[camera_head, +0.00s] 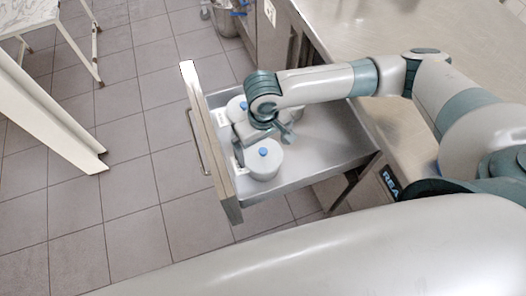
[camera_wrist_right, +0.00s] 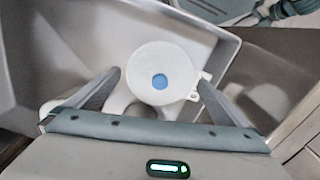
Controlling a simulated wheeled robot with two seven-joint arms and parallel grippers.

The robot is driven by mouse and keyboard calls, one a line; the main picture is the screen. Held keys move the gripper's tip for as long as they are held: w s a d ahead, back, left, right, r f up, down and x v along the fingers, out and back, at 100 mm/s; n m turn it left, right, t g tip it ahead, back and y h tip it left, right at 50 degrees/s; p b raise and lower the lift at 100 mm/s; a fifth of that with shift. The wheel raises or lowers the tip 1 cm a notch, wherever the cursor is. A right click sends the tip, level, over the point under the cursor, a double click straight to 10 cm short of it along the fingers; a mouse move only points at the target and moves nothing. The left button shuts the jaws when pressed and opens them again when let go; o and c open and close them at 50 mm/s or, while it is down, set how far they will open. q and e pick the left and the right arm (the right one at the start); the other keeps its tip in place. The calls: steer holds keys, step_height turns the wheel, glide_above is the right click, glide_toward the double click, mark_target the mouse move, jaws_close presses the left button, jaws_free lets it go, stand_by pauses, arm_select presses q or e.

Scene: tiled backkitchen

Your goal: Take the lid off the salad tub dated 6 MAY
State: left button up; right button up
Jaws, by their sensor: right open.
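Two white tubs with lids and blue knobs stand in the open drawer. The nearer tub (camera_head: 264,168) shows its round lid and blue knob (camera_head: 263,152) clearly. The farther tub (camera_head: 234,110) is partly hidden by my right arm. No date can be read on either. My right gripper (camera_head: 286,136) is over the drawer, close to the tubs. In the right wrist view its fingers are spread wide, with a white lid and its blue knob (camera_wrist_right: 159,82) between and beyond them. I cannot tell which tub that is, or any contact. My left gripper is out of view.
The metal drawer (camera_head: 318,152) has bare floor on its right side. Its front panel (camera_head: 208,140) stands out over the tiled floor. A steel worktop (camera_head: 385,30) lies at the upper right. A white leaning panel (camera_head: 45,95) is at the left.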

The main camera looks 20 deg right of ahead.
steer(key=shift+f, duration=0.55)
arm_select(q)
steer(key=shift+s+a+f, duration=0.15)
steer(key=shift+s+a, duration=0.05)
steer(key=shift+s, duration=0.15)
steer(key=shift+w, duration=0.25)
arm_select(e)
steer(key=c, duration=0.8)
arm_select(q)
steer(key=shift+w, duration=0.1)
arm_select(e)
steer(key=shift+r, duration=0.2)
